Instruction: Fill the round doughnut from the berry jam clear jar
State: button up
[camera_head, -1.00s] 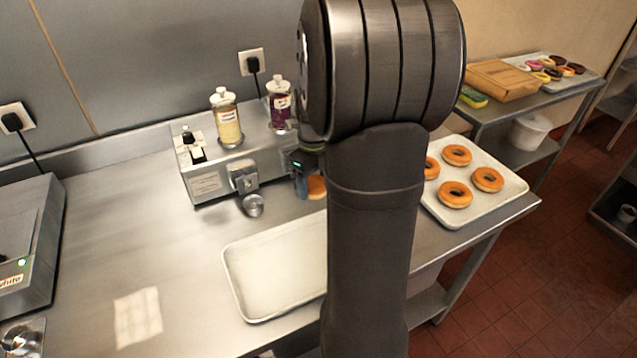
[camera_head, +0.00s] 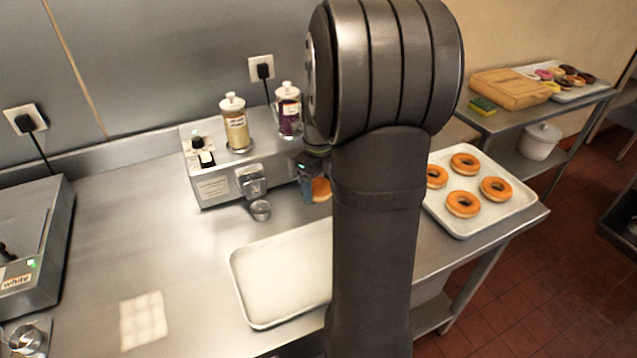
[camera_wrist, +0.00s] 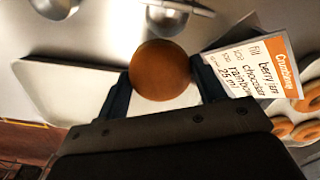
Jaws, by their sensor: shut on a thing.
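My gripper (camera_head: 313,178) is shut on a round doughnut (camera_wrist: 160,66), brown with no hole showing, with a dark finger on each side in the wrist view. In the head view the round doughnut (camera_head: 321,189) is partly hidden by my arm and is close in front of the filling machine (camera_head: 216,187). The berry jam jar (camera_head: 288,112), clear with dark purple contents and a white lid, stands on the machine. A clear jar with yellowish contents (camera_head: 236,130) stands left of it. One spout (camera_head: 252,182) shows below the yellow jar; my arm hides the machine's right part.
An empty white tray (camera_head: 262,312) lies in front; a tray of ring doughnuts (camera_head: 490,222) is at right. An order card (camera_wrist: 250,72) reads berry jam, chocolate, rainbow, 25 ml.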

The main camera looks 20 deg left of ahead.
jog(key=shift+w+a, duration=1.35)
jog(key=shift+w, duration=0.05)
dwell(0.8)
jog(key=shift+s+d, duration=0.1)
dwell(1.9)
jog(key=shift+s+d, duration=0.45)
dwell(1.0)
jog(key=shift+s+d, duration=1.4)
jog(key=shift+s, duration=0.05)
jog(key=shift+s+d+r, duration=0.25)
jog(key=shift+r, duration=0.45)
jog(key=shift+s+d+r, duration=0.2)
jog(key=shift+r, duration=0.45)
jog(key=shift+s+d+r, duration=0.25)
jog(key=shift+r, duration=0.45)
